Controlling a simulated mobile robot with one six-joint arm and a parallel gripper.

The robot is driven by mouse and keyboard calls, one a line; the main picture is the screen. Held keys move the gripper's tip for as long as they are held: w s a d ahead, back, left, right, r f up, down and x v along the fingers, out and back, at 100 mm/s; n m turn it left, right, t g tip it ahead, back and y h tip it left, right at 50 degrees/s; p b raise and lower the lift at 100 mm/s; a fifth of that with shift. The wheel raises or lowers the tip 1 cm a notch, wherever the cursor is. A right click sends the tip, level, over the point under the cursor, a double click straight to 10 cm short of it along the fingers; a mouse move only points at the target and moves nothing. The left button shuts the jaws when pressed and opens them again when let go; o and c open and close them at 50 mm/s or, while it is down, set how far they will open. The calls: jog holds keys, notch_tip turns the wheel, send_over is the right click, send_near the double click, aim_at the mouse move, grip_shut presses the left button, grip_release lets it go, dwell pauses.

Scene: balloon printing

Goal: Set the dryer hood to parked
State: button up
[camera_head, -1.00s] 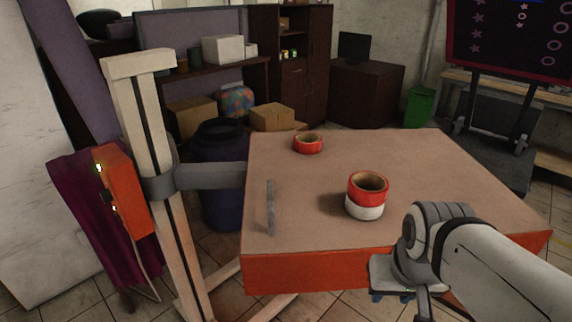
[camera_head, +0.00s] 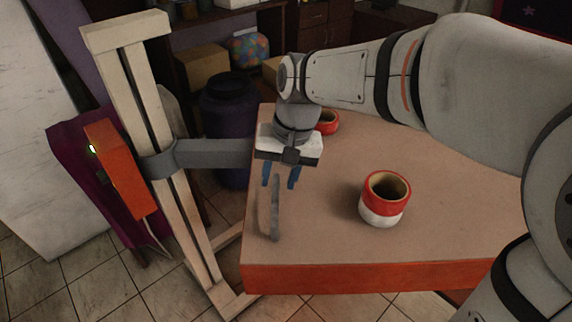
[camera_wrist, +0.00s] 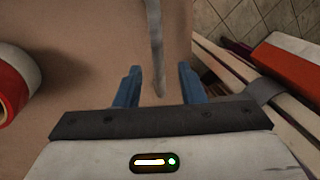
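The dryer hood (camera_head: 330,230) looks like the broad slab with a brown top and orange sides. A grey bracket arm (camera_head: 200,153) runs to it from an upright cream post (camera_head: 140,95). A grey upright bar (camera_head: 276,215), like a handle, stands at its left edge. My gripper (camera_head: 281,178) points down at the top of this bar, with its two blue fingers apart. In the wrist view my gripper (camera_wrist: 159,69) has the bar (camera_wrist: 156,35) showing between its fingers, with a gap on each side. The bar's depth relative to the fingertips is hard to tell.
A red and white tape roll pair (camera_head: 385,198) stands on the slab, right of my gripper. A red roll (camera_head: 327,122) is partly behind my wrist. An orange box (camera_head: 115,168) with a light is on the post. A dark barrel (camera_head: 228,130) stands behind the bracket arm.

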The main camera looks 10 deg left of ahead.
aim_at(277, 194)
jog(key=f, duration=0.3)
jog(key=shift+w+a+f, duration=0.2)
jog(key=shift+a+f, duration=0.05)
jog(key=shift+s+f, duration=0.1)
jog(key=shift+f, duration=0.15)
jog(key=shift+c, duration=0.6)
grip_shut()
jog(key=shift+d, duration=0.1)
